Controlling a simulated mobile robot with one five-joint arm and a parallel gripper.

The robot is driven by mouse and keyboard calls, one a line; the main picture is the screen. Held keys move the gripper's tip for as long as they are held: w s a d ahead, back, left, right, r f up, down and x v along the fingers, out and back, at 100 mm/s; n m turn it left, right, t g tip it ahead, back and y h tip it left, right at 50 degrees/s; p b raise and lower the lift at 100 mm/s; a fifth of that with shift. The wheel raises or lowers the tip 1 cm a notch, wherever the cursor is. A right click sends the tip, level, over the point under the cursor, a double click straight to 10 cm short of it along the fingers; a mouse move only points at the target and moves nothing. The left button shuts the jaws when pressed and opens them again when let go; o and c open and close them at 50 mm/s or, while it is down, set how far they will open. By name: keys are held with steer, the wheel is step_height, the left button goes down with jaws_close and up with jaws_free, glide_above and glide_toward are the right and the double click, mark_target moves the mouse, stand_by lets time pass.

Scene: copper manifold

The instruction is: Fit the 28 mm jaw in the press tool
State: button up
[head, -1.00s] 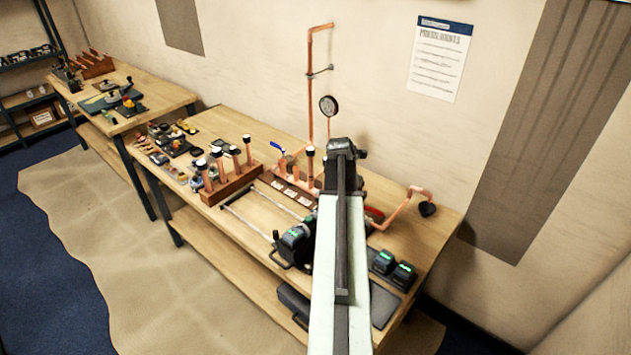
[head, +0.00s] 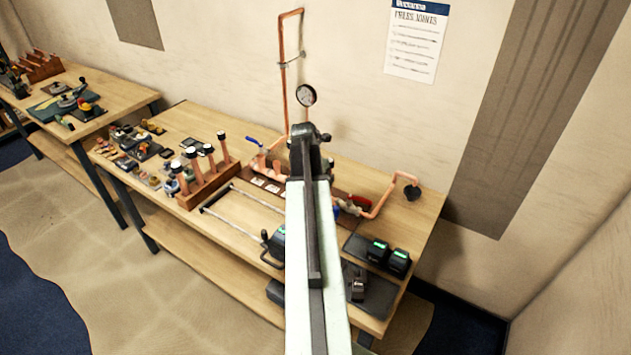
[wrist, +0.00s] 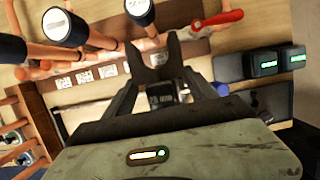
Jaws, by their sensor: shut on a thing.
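In the wrist view my gripper (wrist: 163,92) is shut on a dark forked piece, which looks like the press jaw (wrist: 157,74). Its two prongs point away from me, and small marking on its block is too blurred to read. In the head view my arm hides the gripper and the held piece. A dark tool with a blue-green panel and a looped handle, possibly the press tool (head: 277,244), stands on the bench just left of my arm and is partly hidden by it. The held piece is not seen touching it.
Two black blocks with green displays (head: 388,256) stand on the right of the bench. A small dark block (head: 357,287) lies on a dark mat. A wooden rack of copper tubes (head: 208,180) and copper pipework with a gauge (head: 306,95) stand behind.

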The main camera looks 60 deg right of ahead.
steer(key=shift+f+b, duration=1.8)
steer(key=shift+f, duration=0.3)
steer(key=shift+a+f+b, duration=0.15)
steer(key=shift+f+b, duration=1.65)
steer(key=o, duration=1.6)
steer(key=shift+o, duration=0.2)
steer(key=shift+r, duration=0.1)
step_height(320, 180, up, 8)
steer(key=p, duration=0.8)
